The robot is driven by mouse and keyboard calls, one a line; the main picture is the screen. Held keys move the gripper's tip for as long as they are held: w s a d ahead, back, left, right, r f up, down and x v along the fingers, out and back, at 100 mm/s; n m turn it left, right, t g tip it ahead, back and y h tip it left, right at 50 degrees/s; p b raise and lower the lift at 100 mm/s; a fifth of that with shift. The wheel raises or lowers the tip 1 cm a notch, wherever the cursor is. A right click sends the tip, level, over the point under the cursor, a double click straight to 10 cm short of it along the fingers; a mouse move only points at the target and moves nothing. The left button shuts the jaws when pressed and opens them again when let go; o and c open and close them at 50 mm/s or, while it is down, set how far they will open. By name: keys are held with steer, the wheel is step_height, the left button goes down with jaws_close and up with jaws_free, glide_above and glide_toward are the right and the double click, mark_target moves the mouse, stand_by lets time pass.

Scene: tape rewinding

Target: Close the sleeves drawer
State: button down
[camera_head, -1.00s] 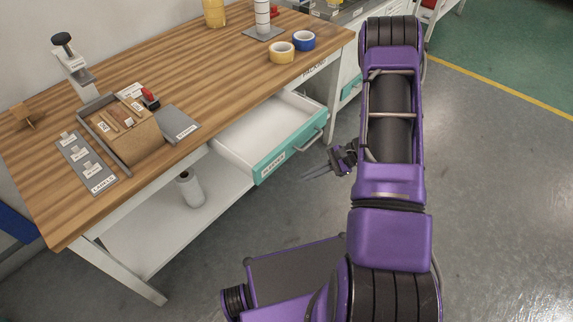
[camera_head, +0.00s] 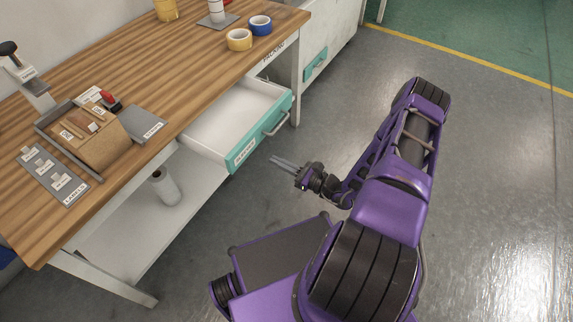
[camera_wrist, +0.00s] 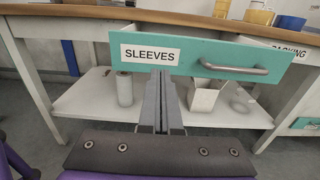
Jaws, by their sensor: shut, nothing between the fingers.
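The sleeves drawer (camera_head: 262,128) stands pulled out from under the wooden workbench. It has a teal front, a grey bar handle and an empty-looking white inside. In the wrist view its front (camera_wrist: 190,58) faces me, with the SLEEVES label (camera_wrist: 150,54) left of the handle (camera_wrist: 233,68). My gripper (camera_head: 278,160) is shut and empty, to the right of the drawer front in the head view and pointing toward it. In the wrist view the fingertips (camera_wrist: 160,72) overlap the lower edge of the label. I cannot tell whether they touch the front; the head view shows a gap.
The workbench (camera_head: 190,62) carries tape rolls (camera_head: 239,40), a cardboard-topped tray (camera_head: 100,145) and a labels plate (camera_head: 55,178). A lower shelf (camera_head: 130,215) holds a white roll (camera_head: 164,187). Another teal drawer (camera_head: 315,64) stands shut farther back. Grey floor to the right is clear.

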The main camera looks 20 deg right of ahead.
mark_target(206, 131)
steer(key=x, duration=0.8)
steer(key=shift+a, duration=0.1)
steer(key=b+x, duration=0.7)
steer(key=x, duration=1.4)
steer(key=shift+w+a+f+b, duration=0.15)
steer(key=shift+w+a+b, duration=0.05)
steer(key=shift+w+b, duration=0.15)
steer(key=shift+w+a, duration=0.15)
steer(key=shift+w+r, duration=0.15)
steer(key=shift+r, duration=0.2)
steer(key=shift+a+r, duration=0.1)
